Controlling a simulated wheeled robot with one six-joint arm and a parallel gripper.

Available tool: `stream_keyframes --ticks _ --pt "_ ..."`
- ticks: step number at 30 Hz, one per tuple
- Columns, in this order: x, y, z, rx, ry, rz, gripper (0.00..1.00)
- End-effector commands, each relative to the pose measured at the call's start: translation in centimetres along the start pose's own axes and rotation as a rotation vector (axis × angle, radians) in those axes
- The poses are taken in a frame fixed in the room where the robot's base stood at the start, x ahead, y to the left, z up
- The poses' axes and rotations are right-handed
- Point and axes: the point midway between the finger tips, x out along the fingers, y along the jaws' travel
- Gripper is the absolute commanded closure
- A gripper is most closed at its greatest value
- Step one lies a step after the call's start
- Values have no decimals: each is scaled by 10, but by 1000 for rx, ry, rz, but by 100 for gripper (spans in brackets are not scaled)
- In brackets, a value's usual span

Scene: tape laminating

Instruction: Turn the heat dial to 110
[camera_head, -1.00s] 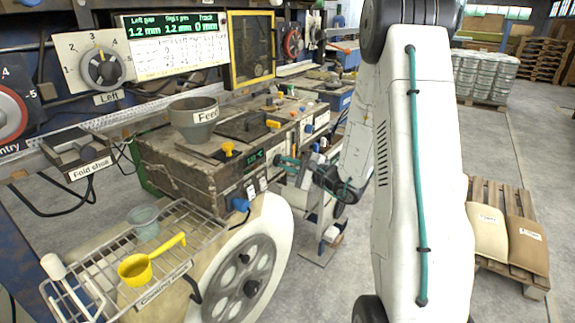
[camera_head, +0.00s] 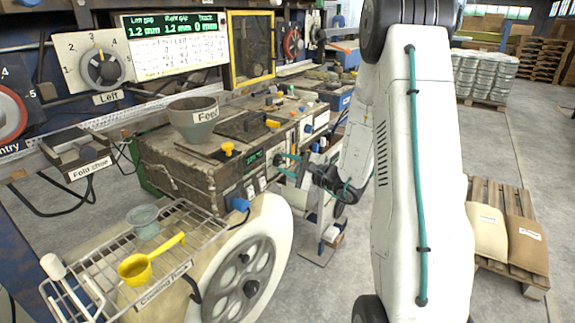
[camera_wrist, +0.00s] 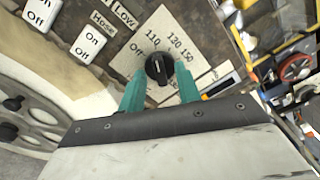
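In the head view my gripper (camera_head: 284,161) is at the right end of the wooden machine box (camera_head: 185,178), beside a small green display (camera_head: 253,160). The dial is hidden there.
Labelled On/Off switches (camera_wrist: 88,44) lie left of the dial plate. A cooling rack (camera_head: 100,262) with a yellow scoop (camera_head: 135,267) stands front left.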

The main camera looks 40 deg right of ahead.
Motion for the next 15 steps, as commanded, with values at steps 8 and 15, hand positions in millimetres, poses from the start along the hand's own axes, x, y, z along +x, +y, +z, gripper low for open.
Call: stream_keyframes --ticks 8,15 --pt "-35 -1 -1 -1 5 -3 67" --pt "-70 0 -1 1 3 -1 67"
